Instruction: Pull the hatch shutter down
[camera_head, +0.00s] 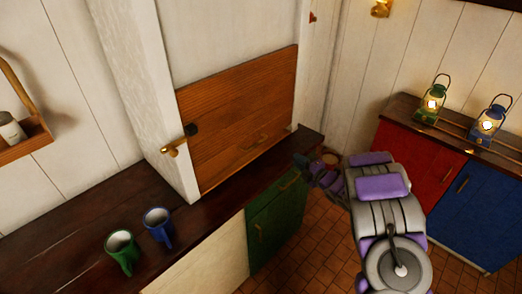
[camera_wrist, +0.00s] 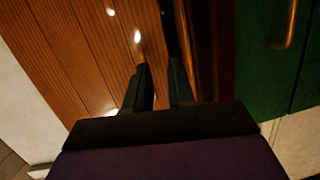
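The hatch shutter (camera_head: 232,125) is a brown planked wooden panel between white posts above the dark counter. It covers the lower part of the opening, with a plain white area above it. Its lower edge lies at or very close to the counter. A small brass handle (camera_head: 262,138) is low on its right half. In the wrist view, the shutter's planks (camera_wrist: 75,50) fill the left side. My gripper (camera_head: 306,163) is at the counter's right end, right of the shutter. Its fingers (camera_wrist: 161,66) are apart, with nothing seen between them; contact with the shutter cannot be told.
A green mug (camera_head: 122,253) and a blue mug (camera_head: 158,227) stand on the counter (camera_head: 60,245) at left. A brass latch (camera_head: 174,149) juts from the left post. A green cupboard door (camera_head: 274,222) is below the counter. Red and blue cupboards (camera_head: 410,165) with lit lanterns stand right.

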